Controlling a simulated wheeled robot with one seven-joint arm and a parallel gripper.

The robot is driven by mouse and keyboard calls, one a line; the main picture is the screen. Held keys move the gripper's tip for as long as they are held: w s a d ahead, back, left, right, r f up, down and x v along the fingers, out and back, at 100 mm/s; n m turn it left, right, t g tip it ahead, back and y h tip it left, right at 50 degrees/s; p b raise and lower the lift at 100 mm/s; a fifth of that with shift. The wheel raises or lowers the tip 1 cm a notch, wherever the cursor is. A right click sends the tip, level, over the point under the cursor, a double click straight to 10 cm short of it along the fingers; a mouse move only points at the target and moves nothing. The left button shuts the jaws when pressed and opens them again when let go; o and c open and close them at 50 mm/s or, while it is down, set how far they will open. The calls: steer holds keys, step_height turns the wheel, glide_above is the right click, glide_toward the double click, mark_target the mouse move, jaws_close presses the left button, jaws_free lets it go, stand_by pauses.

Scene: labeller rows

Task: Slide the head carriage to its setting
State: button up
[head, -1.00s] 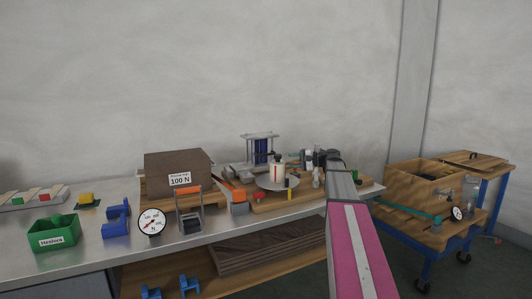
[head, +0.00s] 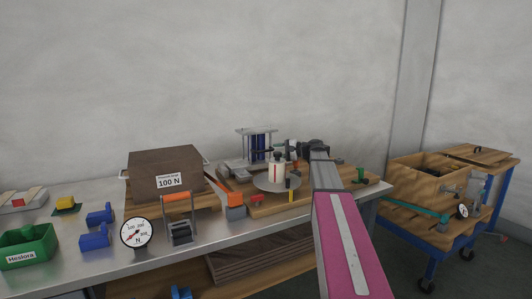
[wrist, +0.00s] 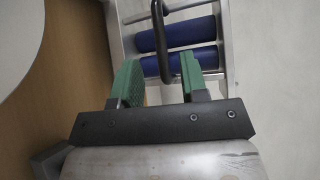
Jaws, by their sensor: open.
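The labeller stands on a wooden board (head: 240,207) on the bench. Its metal frame with upright blue rollers (head: 258,147) is at the back of the board. In the wrist view, two blue rollers (wrist: 188,34) lie beyond my fingers, inside a pale metal frame (wrist: 225,72). A black bent bar (wrist: 158,42) reaches down between my green fingertips, apparently without being gripped. My gripper (wrist: 157,75) is open. In the head view my gripper (head: 308,147) is small and dark beside the rollers, partly hidden by my arm. I cannot make out the carriage's setting marks.
A white bottle (head: 277,172) stands on a round grey disc (head: 265,184) in front of the rollers. A brown 100 N block (head: 160,170), a dial gauge (head: 135,232) and a green bin (head: 35,240) are to the left. A blue cart (head: 432,240) stands at right.

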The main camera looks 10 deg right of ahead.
mark_target(267, 151)
steer(key=shift+x, duration=3)
steer(key=shift+d, duration=0.1)
jaws_close()
